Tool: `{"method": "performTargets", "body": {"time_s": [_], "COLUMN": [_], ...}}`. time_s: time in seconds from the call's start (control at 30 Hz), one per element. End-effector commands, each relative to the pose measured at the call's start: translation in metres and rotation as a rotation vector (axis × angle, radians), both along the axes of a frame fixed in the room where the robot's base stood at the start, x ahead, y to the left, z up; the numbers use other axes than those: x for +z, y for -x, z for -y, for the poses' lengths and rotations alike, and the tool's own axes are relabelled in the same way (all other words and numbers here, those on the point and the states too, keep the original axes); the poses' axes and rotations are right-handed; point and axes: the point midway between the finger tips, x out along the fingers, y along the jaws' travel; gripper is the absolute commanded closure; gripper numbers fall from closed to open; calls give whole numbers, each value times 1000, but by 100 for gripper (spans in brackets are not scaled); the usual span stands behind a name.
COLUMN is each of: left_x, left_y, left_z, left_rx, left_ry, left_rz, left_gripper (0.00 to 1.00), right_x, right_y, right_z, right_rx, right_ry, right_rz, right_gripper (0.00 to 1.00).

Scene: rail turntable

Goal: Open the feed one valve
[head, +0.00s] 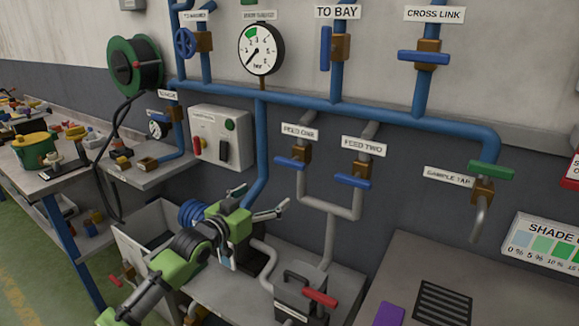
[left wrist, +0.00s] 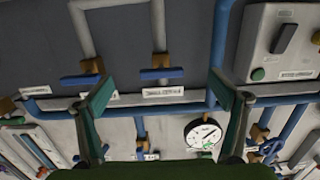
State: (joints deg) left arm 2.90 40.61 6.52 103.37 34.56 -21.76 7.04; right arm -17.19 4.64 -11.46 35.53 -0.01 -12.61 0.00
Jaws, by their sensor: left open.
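The feed one valve (head: 301,153) has a brass body and a blue lever (head: 290,163) lying crosswise to its grey vertical pipe, under a white FEED ONE label (head: 300,132). In the left wrist view, which is upside down, its blue lever (left wrist: 159,73) shows between my fingers. My left gripper (head: 267,194) is open and empty, below and left of the valve and apart from it in the head view. It also shows in the left wrist view (left wrist: 161,78), with its fingers spread wide. My right gripper is not in view.
The similar feed two valve (head: 352,181) sits close on the right, its blue lever also crosswise. A blue header pipe (head: 300,98) with a pressure gauge (head: 261,48) runs above. A grey box (head: 299,295) with a red lever stands below. A control box (head: 222,135) is on the left.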

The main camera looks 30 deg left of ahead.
Motion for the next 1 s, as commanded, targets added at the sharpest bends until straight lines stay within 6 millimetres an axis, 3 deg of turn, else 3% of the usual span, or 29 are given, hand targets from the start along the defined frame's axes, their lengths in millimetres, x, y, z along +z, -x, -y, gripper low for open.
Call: {"method": "performTargets", "body": {"time_s": [0.03, 0.1, 0.2, 0.37, 1.0], "left_x": [19, 36, 44, 45, 43], "left_y": [-1, -2, -6, -21, -118], "left_z": [-1, -2, -3, -3, 1], "left_rx": [-6, -11, -14, -13, -13], "left_ry": [0, 3, 7, 9, 6], "left_rz": [35, 66, 79, 80, 77], "left_gripper": [11, 11, 11, 11, 11], "right_x": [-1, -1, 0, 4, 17], "right_y": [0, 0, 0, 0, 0], "right_z": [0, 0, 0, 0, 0], "right_rx": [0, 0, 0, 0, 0], "right_ry": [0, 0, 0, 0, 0], "right_rz": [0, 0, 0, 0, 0], "right_gripper": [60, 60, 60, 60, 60]}}
